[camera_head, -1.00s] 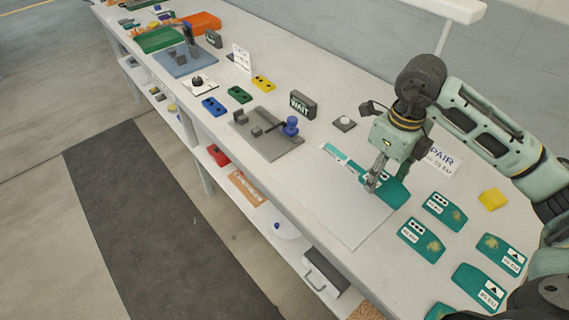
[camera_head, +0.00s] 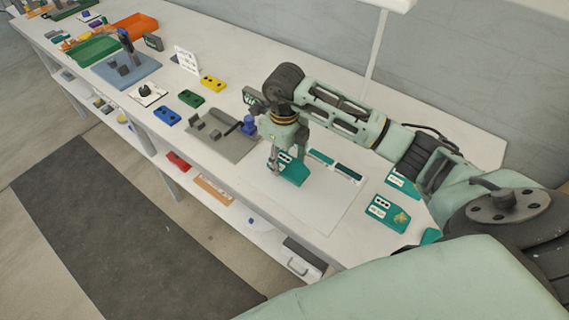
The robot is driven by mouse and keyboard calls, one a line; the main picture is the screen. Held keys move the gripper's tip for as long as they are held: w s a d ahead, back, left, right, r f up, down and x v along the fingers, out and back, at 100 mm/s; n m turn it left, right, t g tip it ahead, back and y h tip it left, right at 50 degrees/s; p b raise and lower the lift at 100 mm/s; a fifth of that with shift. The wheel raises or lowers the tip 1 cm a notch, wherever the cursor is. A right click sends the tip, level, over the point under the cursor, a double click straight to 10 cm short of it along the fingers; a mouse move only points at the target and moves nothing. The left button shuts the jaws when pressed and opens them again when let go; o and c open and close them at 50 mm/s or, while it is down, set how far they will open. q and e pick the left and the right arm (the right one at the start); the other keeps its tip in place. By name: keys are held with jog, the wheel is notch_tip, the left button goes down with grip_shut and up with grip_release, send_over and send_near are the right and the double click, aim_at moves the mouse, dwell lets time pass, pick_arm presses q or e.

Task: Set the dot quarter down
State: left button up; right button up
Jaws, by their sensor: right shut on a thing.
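My right gripper (camera_head: 273,165) points down over the white sheet (camera_head: 315,205) on the bench. It is shut on a teal quarter (camera_head: 293,175) with a pale label at its left end. The label's marks are too small to read surely. The quarter is on or just above the left part of the sheet; I cannot tell if it touches. A teal strip with white labels (camera_head: 320,158) and another such strip (camera_head: 348,173) lie right of it. My left gripper is not in view.
A grey fixture plate (camera_head: 222,143) with a blue knob (camera_head: 249,125) stands left of the sheet. A teal piece with a dotted label (camera_head: 386,212) and other teal pieces (camera_head: 402,183) lie to the right. The sheet's front part is clear.

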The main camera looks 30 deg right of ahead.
aim_at(285, 163)
notch_tip(285, 163, down, 3)
jog(key=shift+f+p, duration=0.2)
jog(key=shift+p, duration=0.35)
jog(key=shift+f, duration=0.1)
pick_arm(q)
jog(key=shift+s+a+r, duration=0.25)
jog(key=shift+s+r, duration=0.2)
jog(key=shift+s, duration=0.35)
pick_arm(e)
jog(key=shift+f, duration=0.1)
jog(key=o, duration=1.1)
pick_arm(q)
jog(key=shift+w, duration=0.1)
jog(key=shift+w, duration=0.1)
